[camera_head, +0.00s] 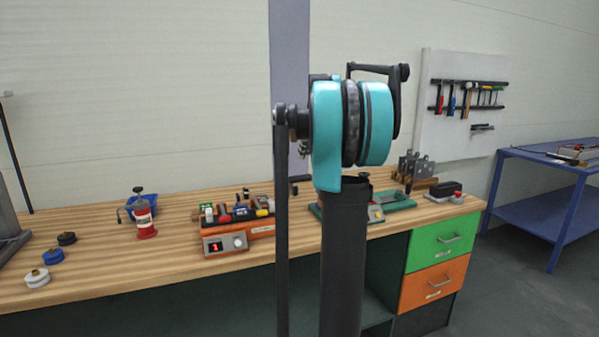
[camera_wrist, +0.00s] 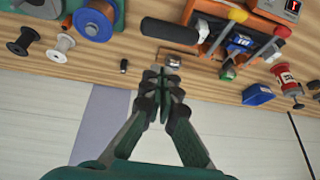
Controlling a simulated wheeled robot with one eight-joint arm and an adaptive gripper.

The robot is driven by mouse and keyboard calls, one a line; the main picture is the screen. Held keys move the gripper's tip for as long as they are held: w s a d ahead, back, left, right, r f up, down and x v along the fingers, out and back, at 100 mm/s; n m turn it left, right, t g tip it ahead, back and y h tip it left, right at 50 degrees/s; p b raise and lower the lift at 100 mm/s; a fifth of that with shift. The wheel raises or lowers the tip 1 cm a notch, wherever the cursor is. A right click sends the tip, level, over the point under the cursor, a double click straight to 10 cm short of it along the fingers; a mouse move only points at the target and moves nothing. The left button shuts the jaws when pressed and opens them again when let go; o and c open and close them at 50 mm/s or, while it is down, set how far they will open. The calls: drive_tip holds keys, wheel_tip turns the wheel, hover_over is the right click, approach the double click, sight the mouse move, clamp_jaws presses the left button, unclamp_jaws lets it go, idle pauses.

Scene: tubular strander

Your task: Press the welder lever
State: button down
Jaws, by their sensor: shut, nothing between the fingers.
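In the wrist view, my gripper (camera_wrist: 163,76) is shut and empty, its fingertips together above the bench's back edge. Above the fingertips in that picture lies a dark cylindrical handle (camera_wrist: 170,31) with a thin bent metal rod, apart from the fingers. It may be the welder lever; I cannot tell for sure. A green-based machine (camera_head: 398,203) stands on the bench in the head view, partly hidden by my arm. A black bar (camera_head: 300,178) shows beside my arm there.
An orange unit with a red display (camera_head: 225,244) and tools stands on the wooden bench (camera_head: 180,262). The wall is close behind the bench.

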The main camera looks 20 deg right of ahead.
drive_tip(key=shift+g+h, duration=0.4)
drive_tip(key=shift+g, duration=0.4)
drive_tip(key=shift+w+a+r, duration=0.2)
drive_tip(key=shift+w+r, duration=0.3)
drive_tip(key=shift+w, duration=0.35)
drive_tip(key=shift+w+a+r, duration=0.15)
drive_tip(key=shift+w+r, duration=0.35)
drive_tip(key=shift+w, duration=0.35)
drive_tip(key=x, duration=1)
drive_tip(key=shift+s, duration=2)
drive_tip(key=shift+s, duration=0.15)
